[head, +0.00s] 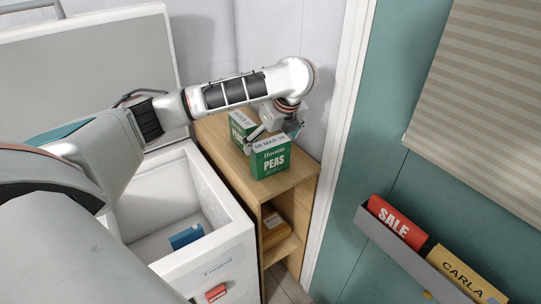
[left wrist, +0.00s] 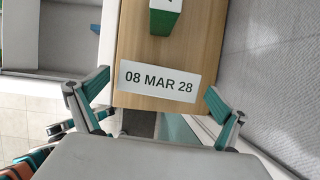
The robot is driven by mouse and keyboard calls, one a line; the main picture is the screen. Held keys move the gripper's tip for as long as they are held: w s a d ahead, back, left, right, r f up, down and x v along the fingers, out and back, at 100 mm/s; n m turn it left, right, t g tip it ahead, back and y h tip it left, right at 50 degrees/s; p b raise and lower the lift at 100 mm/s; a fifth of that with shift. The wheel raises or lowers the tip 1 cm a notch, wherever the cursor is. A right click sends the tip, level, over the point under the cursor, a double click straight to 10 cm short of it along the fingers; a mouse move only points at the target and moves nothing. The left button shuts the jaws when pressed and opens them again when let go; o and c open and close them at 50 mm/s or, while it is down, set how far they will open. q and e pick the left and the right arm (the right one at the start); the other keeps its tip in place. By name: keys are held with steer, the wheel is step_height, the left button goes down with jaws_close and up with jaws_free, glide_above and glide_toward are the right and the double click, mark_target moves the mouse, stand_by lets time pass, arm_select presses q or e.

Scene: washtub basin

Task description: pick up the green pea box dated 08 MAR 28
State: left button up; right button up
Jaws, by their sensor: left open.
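The green pea box (head: 271,163) with a white top reading 08 MAR 28 stands upright on the wooden shelf unit (head: 300,174), near its front. In the left wrist view its white top label (left wrist: 160,81) shows between the fingers, and its sides are mostly hidden. My left gripper (head: 273,137) is open just above this box, one finger towards each side; I cannot tell whether they touch it. A second green box (head: 237,131) stands behind it, partly hidden by the gripper; its date is not readable. My right gripper is in neither view.
A white basin (head: 232,215) holding a blue box (head: 186,237) adjoins the shelf's left side. A brown package (head: 275,228) lies on the lower shelf. A wall and white door frame (head: 338,120) rise close at the right. A grey wall rack (head: 375,222) holds red and yellow items.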

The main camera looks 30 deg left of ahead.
arm_select(q)
steer(key=shift+x, duration=3.05)
steer(key=shift+c, duration=0.4)
steer(key=c, duration=1.2)
